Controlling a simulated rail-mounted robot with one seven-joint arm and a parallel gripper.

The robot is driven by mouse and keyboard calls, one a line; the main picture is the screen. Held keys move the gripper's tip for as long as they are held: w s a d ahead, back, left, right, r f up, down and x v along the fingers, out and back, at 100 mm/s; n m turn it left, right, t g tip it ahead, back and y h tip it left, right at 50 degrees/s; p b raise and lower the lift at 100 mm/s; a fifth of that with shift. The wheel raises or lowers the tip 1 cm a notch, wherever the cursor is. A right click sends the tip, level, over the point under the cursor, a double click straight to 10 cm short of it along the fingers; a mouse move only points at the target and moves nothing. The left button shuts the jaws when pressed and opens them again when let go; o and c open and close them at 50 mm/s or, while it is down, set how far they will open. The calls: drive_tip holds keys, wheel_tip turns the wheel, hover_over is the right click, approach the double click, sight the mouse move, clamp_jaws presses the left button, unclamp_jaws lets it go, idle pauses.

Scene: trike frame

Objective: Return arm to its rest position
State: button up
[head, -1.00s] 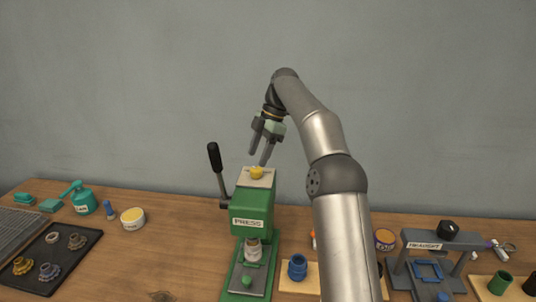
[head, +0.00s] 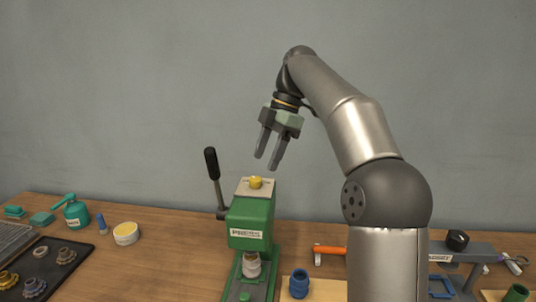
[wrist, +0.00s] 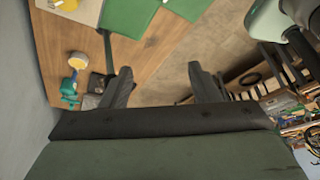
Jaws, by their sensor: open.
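My gripper (head: 268,162) is open and empty in the head view, its two dark fingers pointing down above and just right of the top of the green press (head: 250,215). A gap shows between the fingertips and the yellow knob (head: 256,182) on the press's pale top plate. In the wrist view the two fingers (wrist: 163,88) stand wide apart with nothing between them, and green press parts show at the top.
The press's black-handled lever (head: 212,165) stands up at its left. A black tray (head: 66,257) with rings and gears lies at left, near a teal oil can (head: 75,211) and a yellow-topped tin (head: 126,233). A blue part (head: 299,284) stands right of the press. The grey wall behind is bare.

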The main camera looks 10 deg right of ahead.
drive_tip(key=s+f+m+t+h, duration=0.1)
drive_tip(key=s+f+m+h, duration=0.3)
drive_tip(key=s+f+m, duration=1.6)
drive_tip(key=s+f, duration=0.5)
drive_tip(key=s, duration=0.4)
drive_tip(key=shift+s+a+f+m+t, duration=0.3)
drive_tip(key=shift+f+t, duration=0.1)
